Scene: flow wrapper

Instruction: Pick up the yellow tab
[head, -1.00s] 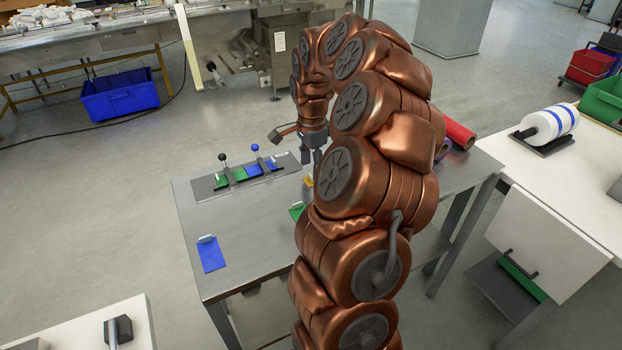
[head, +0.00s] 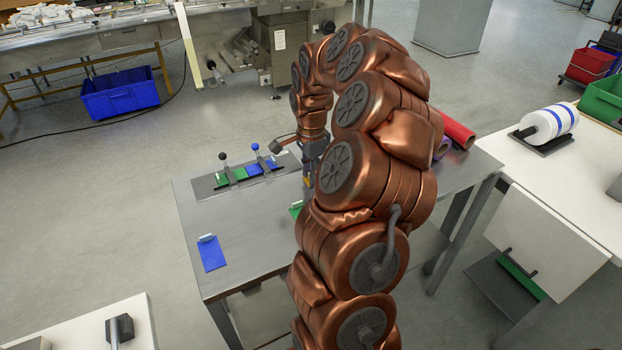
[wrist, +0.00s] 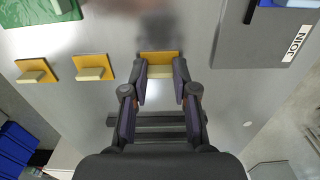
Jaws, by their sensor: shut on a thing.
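In the wrist view a yellow tab (wrist: 160,57) with a pale raised grip block lies flat between my fingertips. My gripper (wrist: 160,85) is shut on that block, one finger on each side. Two more yellow tabs, a middle one (wrist: 92,66) and a far-left one (wrist: 36,70), lie to its left, apart from my fingers. In the head view my gripper (head: 309,180) is down at the table top, and only a sliver of yellow shows there. My arm hides the rest.
The metal table (head: 245,225) holds a grey plate with levers and green and blue pieces (head: 240,174). A blue tab (head: 211,254) lies at front left; a green one (head: 296,209) is partly behind my arm. Red rolls (head: 458,134) lie at the right. The table's left-middle is clear.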

